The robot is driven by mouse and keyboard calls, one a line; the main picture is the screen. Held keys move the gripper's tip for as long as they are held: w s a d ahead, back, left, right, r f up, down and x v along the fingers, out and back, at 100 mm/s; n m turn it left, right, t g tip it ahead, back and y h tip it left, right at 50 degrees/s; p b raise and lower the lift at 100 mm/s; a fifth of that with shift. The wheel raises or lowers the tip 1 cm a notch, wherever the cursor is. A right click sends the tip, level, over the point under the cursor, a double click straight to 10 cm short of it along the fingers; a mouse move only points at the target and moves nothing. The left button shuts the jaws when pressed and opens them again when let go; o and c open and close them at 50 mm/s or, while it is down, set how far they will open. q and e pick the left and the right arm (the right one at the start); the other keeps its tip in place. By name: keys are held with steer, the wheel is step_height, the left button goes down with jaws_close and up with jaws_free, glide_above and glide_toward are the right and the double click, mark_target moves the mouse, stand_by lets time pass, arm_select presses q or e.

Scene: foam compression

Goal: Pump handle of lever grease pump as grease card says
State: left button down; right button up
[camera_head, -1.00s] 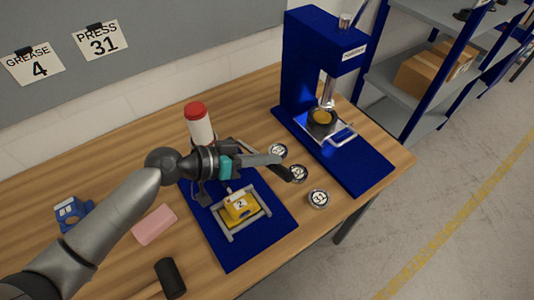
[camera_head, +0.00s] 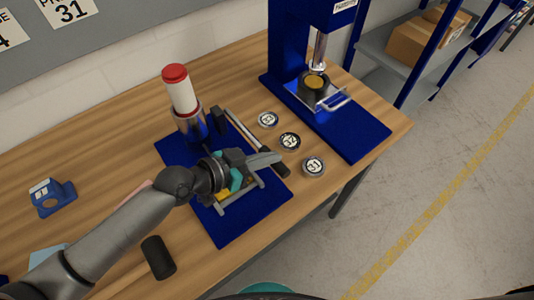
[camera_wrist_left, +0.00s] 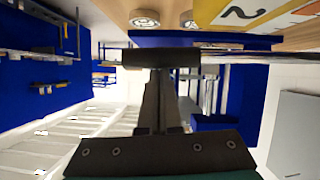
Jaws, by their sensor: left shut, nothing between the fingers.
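The lever grease pump (camera_head: 184,98), a white cylinder with a red cap on a metal body, stands on a blue base plate (camera_head: 218,232). Its lever handle (camera_head: 247,133) slants toward the lower right and ends in a black grip (camera_head: 281,169). My left gripper (camera_head: 277,158) is shut and empty, its fingertips close beside the black grip. In the left wrist view the grip (camera_wrist_left: 160,57) lies across the fingertips; contact is unclear. The grease card (camera_head: 6,42) is cut by the frame edge, with its 4 visible. A yellow block (camera_head: 222,194) in a metal cradle is mostly hidden behind the gripper.
A blue press (camera_head: 288,50) stands at the back right. Several numbered round tins (camera_head: 314,166) sit between it and the pump. A black cylinder (camera_head: 158,257) and a blue holder (camera_head: 52,198) are on the left. The press card (camera_head: 68,10) reads 31.

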arm_select(q)
steer(key=shift+s+f, duration=0.25)
steer(key=shift+f, duration=0.2)
steer(key=r+p, duration=0.2)
steer(key=r, duration=0.1)
steer(key=r+p, duration=0.1)
steer(key=shift+w+d+r+p, duration=0.2)
steer(key=shift+w+r+p, duration=0.05)
steer(key=shift+w+p, duration=0.15)
steer(key=v, duration=1)
steer(key=shift+d+r+b, duration=0.15)
steer(key=shift+r+b, duration=0.1)
steer(key=shift+b, duration=0.2)
steer(key=shift+w, duration=0.1)
steer(key=shift+w, duration=0.1)
